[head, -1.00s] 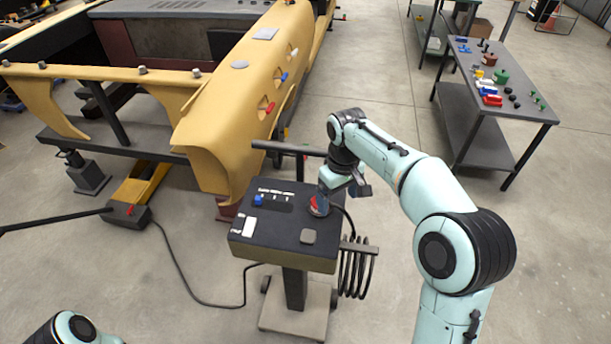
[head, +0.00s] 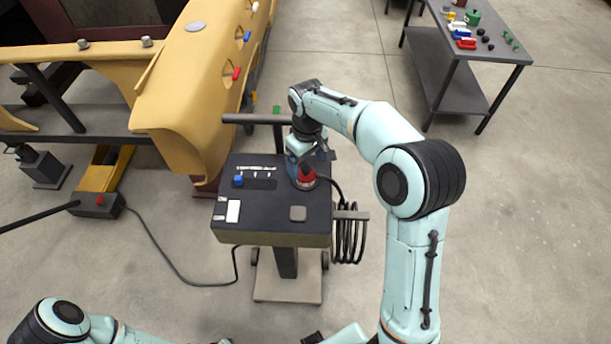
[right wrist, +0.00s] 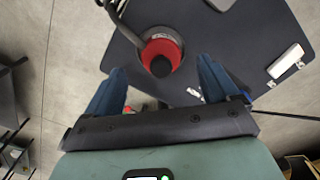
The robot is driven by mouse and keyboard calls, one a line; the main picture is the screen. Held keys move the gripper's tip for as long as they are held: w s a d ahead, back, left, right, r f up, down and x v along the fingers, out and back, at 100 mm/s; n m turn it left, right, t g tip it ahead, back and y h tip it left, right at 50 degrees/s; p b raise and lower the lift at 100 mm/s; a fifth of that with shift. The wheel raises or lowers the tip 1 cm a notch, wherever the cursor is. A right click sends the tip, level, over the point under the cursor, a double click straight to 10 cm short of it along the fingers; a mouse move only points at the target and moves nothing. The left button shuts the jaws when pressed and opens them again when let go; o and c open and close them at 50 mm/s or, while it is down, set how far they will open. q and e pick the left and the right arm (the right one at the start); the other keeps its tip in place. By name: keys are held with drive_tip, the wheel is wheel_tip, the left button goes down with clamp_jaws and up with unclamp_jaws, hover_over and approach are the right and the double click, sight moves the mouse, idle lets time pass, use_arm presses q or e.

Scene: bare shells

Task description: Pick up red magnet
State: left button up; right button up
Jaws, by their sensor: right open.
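A round red piece (head: 306,177) with a dark centre sits on the dark top of the wheeled cart (head: 262,222), near its right side. It also shows in the right wrist view (right wrist: 158,52), with a black cable running to it. I take it as the red magnet. My right gripper (head: 302,160) is over it and partly hides it in the head view. In the right wrist view its blue fingers (right wrist: 160,66) are apart, with the red piece between and beyond their tips. Whether they touch it cannot be told. My left gripper is out of view.
A blue knob (head: 238,180), a white label (head: 233,211) and a grey pad (head: 297,213) are on the cart top. A coiled cable (head: 348,238) hangs at its right. The yellow shell (head: 190,95) stands at left, a parts table (head: 492,60) at back right.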

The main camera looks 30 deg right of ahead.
sight(306, 167)
drive_tip(key=f, duration=0.5)
drive_tip(key=shift+w, duration=0.2)
drive_tip(key=c, duration=1.4)
